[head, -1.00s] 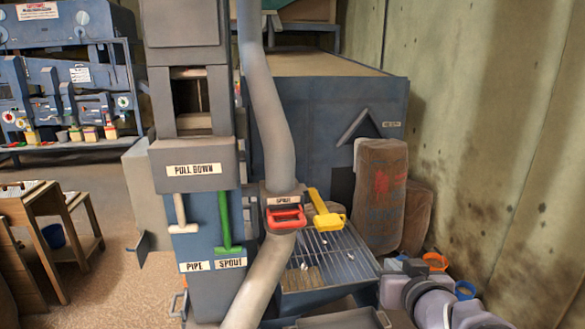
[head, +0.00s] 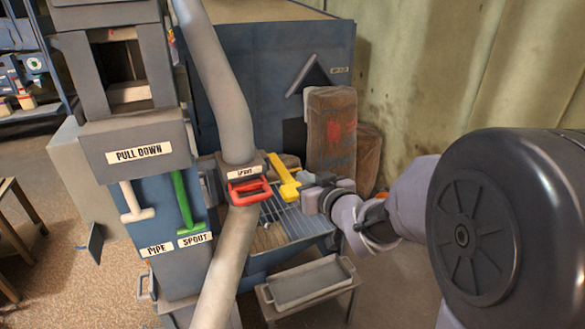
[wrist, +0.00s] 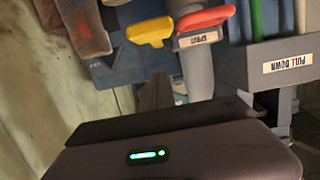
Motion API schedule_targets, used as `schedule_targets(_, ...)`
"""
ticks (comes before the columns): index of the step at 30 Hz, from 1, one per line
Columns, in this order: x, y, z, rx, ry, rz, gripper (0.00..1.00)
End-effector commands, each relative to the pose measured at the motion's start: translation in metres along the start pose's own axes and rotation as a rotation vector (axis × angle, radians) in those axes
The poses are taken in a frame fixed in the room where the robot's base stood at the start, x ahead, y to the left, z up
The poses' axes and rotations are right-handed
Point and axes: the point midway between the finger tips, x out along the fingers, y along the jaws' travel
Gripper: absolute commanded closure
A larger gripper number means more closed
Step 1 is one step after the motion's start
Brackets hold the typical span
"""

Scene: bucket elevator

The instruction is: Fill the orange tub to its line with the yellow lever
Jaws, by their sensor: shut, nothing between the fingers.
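The yellow lever (head: 286,181) sticks out beside the red handle (head: 249,191) on the pipe's SPOUT block. In the wrist view the yellow lever (wrist: 152,32) is at the top, left of the red handle (wrist: 205,18). My gripper (head: 308,183) is close to the right of the yellow lever's end in the head view; I cannot tell whether it touches. In the wrist view my gripper (wrist: 155,92) is shut and empty, with the lever beyond it. Only a small bit of orange shows by my arm in the head view; I cannot make out the tub.
A white lever (head: 136,203) and a green lever (head: 184,203) are on the blue panel at left. A grey tray (head: 305,284) stands low in front of the grating (head: 285,224). Brown sacks (head: 331,135) stand behind my gripper. The fat grey pipe (head: 218,95) runs down the middle.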

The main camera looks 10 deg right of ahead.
Motion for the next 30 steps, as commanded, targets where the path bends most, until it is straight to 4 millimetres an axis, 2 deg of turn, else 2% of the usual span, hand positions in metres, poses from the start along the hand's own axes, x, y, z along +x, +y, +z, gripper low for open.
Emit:
schedule_targets(6, 0.047, 0.0, 0.001, 0.0, -0.001, -0.001, 1.0)
schedule_targets(9, 0.049, 0.0, 0.022, 0.0, -0.003, 0.002, 1.0)
schedule_targets(12, 0.051, 0.0, 0.033, 0.0, -0.002, 0.001, 1.0)
schedule_targets(26, 0.052, 0.001, 0.039, -0.001, 0.002, 0.002, 1.0)
schedule_targets(30, 0.056, 0.001, 0.052, -0.001, 0.029, 0.002, 1.0)
